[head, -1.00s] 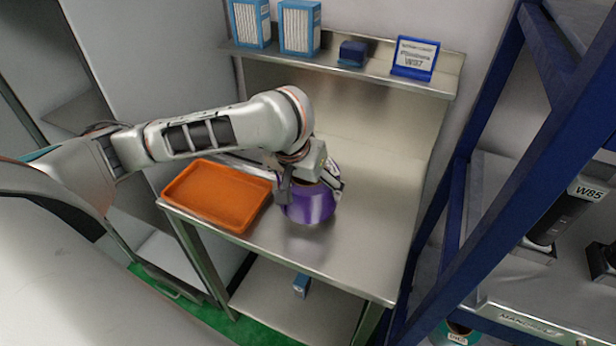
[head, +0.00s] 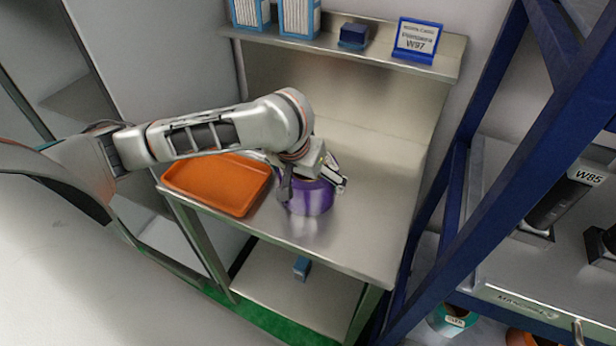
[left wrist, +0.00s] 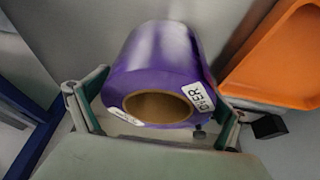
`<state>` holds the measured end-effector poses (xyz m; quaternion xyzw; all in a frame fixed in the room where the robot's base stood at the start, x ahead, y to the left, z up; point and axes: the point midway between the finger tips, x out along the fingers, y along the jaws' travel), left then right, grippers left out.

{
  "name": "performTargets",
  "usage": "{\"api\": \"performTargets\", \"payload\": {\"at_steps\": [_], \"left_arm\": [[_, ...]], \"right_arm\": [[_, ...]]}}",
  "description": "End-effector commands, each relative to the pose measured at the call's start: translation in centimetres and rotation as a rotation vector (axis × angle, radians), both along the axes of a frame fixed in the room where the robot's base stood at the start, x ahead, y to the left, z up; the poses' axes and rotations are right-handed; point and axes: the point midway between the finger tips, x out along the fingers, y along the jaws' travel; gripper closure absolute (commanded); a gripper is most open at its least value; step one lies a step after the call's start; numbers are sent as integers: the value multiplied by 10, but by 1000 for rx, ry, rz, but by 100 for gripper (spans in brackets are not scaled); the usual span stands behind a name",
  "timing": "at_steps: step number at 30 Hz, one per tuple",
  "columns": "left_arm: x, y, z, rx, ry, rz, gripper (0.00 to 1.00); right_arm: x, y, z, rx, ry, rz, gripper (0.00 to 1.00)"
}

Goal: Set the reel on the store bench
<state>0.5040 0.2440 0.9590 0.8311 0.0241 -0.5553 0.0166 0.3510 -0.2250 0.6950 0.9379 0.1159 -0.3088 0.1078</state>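The purple reel (head: 307,198) rests on the steel bench (head: 350,225), to the right of the orange tray. My left gripper (head: 313,186) is over the reel, with a finger on either side. In the left wrist view the fingers of the left gripper (left wrist: 160,110) look spread, with the reel between them. Small gaps appear beside it, though contact is hard to judge. My right gripper is out of view.
The orange tray (head: 218,186) takes the bench's left side. A shelf above holds blue-and-white boxes (head: 299,15), a small blue block (head: 353,35) and a sign (head: 417,40) reading W97. A blue rack frame (head: 520,150) stands close on the right. The bench's right half is clear.

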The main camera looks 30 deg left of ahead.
Motion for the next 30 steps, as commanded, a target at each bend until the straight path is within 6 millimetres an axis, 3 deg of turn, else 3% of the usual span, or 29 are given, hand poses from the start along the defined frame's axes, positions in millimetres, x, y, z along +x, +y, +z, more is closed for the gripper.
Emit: {"api": "performTargets", "payload": {"at_steps": [8, 21, 30], "left_arm": [[-3, 0, 14, 0, -4, -2, 0], [-30, -1, 81, 2, -7, -1, 0], [-43, -3, 108, 1, -3, -2, 0]], "right_arm": [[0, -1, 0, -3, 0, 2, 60], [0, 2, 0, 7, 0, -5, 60], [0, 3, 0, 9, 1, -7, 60]]}}
